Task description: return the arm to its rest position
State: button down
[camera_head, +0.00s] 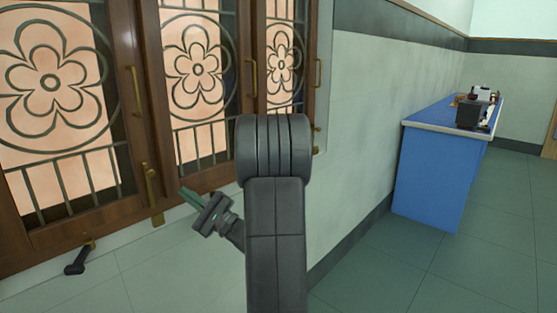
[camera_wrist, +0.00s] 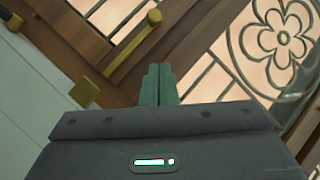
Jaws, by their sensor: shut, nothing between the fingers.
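My gripper (camera_head: 190,195) shows in the head view to the left of my upright dark grey arm, in front of the wooden window frames. Its green fingers point up and left. In the wrist view my gripper (camera_wrist: 158,84) has its two green fingers side by side and touching, with nothing between them. My arm stands raised and bent in the middle of the head view and hides part of the wall behind it.
Wooden windows (camera_head: 150,90) with flower grilles and brass handles fill the left. A dark handle-like object (camera_head: 77,261) is at lower left. A blue bench (camera_head: 432,170) with a dark device (camera_head: 471,113) stands right. The tiled floor beside it is clear.

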jog(key=a+f+p, duration=0.1)
jog(key=a, duration=0.3)
jog(key=shift+s+d+f, duration=0.1)
jog(key=shift+d+f, duration=1.7)
jog(key=shift+d, duration=0.2)
jog(key=shift+a+r, duration=0.1)
